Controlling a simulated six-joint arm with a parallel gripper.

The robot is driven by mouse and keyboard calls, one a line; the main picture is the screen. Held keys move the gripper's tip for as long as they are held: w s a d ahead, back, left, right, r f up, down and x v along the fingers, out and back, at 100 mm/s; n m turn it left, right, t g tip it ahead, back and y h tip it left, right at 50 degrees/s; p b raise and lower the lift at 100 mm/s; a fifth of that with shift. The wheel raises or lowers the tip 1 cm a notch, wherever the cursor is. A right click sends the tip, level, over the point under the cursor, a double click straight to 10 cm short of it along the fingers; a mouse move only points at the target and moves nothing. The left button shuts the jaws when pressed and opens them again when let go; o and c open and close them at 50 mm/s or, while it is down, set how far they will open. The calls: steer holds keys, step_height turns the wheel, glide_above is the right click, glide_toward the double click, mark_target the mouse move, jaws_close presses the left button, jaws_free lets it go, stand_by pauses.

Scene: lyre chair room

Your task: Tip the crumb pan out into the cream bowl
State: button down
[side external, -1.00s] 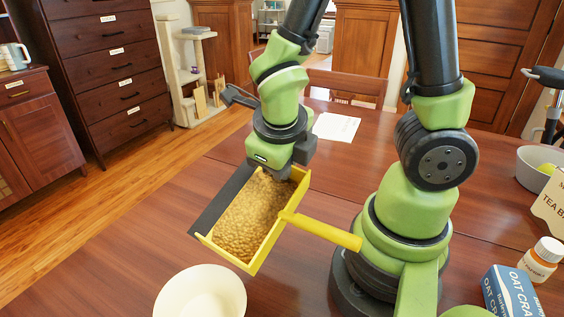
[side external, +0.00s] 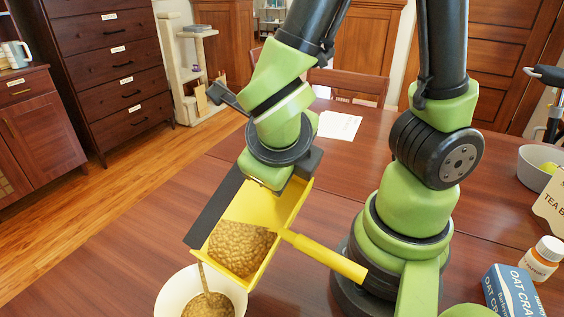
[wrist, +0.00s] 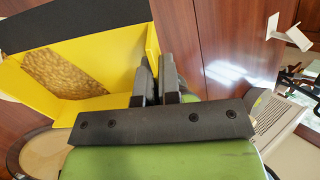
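The yellow crumb pan (side external: 280,205), with a dark strip along one side and a yellow handle (side external: 325,257), is tilted steeply. My gripper (side external: 283,183) is shut on its upper wall; in the wrist view the two fingers (wrist: 156,85) pinch the pan's yellow wall (wrist: 115,60). Brown crumbs (side external: 240,247) are heaped in the pan's lower end. A thin stream of them falls from the lower corner into the cream bowl (side external: 172,291) on the table below. A small pile (side external: 208,306) lies in the bowl. The bowl is cut by the picture's bottom edge.
A blue oat box (side external: 512,290), an orange-and-white bottle (side external: 541,258), a cream sign (side external: 552,205) and a grey bowl (side external: 532,170) stand at the right. White paper (side external: 338,126) lies behind my arm. The table (side external: 110,270) is clear left of the bowl.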

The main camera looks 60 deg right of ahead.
steer(key=shift+s+a+r+h, duration=0.25)
steer(key=shift+a+h, duration=0.15)
steer(key=shift+a, duration=0.1)
steer(key=shift+t+h, duration=0.5)
steer(key=shift+h, duration=0.2)
steer(key=shift+w+d+r, duration=0.1)
steer(key=shift+w+r, duration=0.1)
steer(key=shift+w, duration=1)
steer(key=shift+w+a+r, duration=0.1)
steer(key=shift+w+r, duration=0.15)
steer(key=shift+w, duration=1)
steer(key=shift+w+d+r, duration=0.1)
steer(key=shift+w+r, duration=0.1)
steer(key=shift+w, duration=1)
steer(key=shift+s+a+r+t+h, duration=0.3)
steer(key=shift+s+a+r+h, duration=0.05)
steer(key=shift+a+r+h, duration=0.4)
steer(key=shift+s+a+r+t+h, duration=0.2)
steer(key=shift+a+r+h, duration=0.1)
steer(key=shift+a+h, duration=0.1)
steer(key=shift+s+a+r+t+h, duration=0.15)
steer(key=shift+a+r+t+h, duration=0.1)
steer(key=shift+a+h, duration=0.1)
